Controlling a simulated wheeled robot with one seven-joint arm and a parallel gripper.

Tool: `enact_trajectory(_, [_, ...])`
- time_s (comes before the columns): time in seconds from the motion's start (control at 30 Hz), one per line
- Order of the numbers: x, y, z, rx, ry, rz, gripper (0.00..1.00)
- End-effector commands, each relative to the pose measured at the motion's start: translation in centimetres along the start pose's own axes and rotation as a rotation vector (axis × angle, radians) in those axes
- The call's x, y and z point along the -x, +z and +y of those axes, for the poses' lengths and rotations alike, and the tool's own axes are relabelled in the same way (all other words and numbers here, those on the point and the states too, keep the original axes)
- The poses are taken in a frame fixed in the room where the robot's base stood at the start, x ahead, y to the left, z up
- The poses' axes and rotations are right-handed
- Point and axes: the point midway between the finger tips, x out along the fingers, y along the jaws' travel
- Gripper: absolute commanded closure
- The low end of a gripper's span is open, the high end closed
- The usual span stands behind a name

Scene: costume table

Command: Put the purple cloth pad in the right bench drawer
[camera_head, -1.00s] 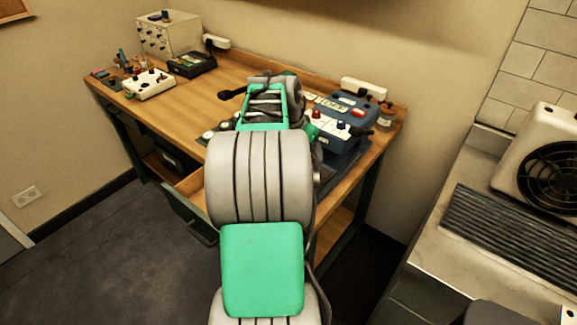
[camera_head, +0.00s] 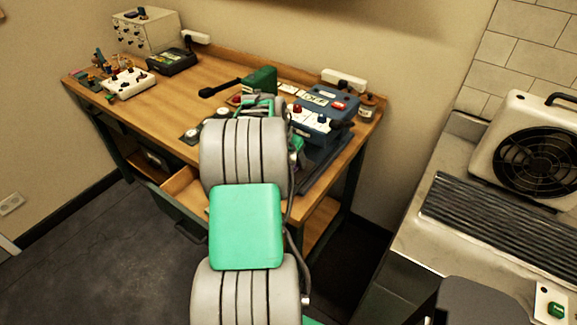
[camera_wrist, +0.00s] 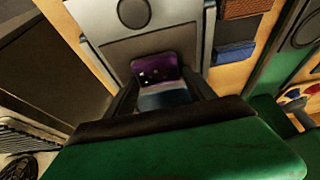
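The purple cloth pad (camera_wrist: 155,68) shows in the wrist view between the two dark fingers of my gripper (camera_wrist: 160,85). It spans most of the gap between them. A pale blue-grey surface (camera_wrist: 165,97) shows just below it; I cannot tell what it is. Whether the fingers press on the pad is not clear. In the head view my arm hides the fingers and the pad; the gripper is over the right half of the bench. A bench drawer (camera_head: 178,184) stands pulled out at the front, left of my arm and partly hidden by it.
A blue instrument (camera_head: 322,112) stands right of my gripper on the wooden bench (camera_head: 150,100). A brown pad (camera_wrist: 240,8) and a blue pad (camera_wrist: 235,52) lie nearby. A white box (camera_head: 145,30) stands at the back left. A counter with a fan unit (camera_head: 535,150) is at right.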

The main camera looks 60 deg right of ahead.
Motion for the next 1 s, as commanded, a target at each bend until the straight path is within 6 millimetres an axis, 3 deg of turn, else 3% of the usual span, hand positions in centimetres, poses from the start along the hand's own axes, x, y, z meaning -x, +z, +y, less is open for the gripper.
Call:
enact_trajectory(0.63, [0.1,0.0,0.0,0.001,0.000,0.000,0.90])
enact_trajectory(0.87, [0.4,-0.1,-0.1,0.001,-0.001,0.001,0.91])
enact_trajectory(1.0, [1.7,-0.7,-0.1,0.000,-0.003,0.003,0.91])
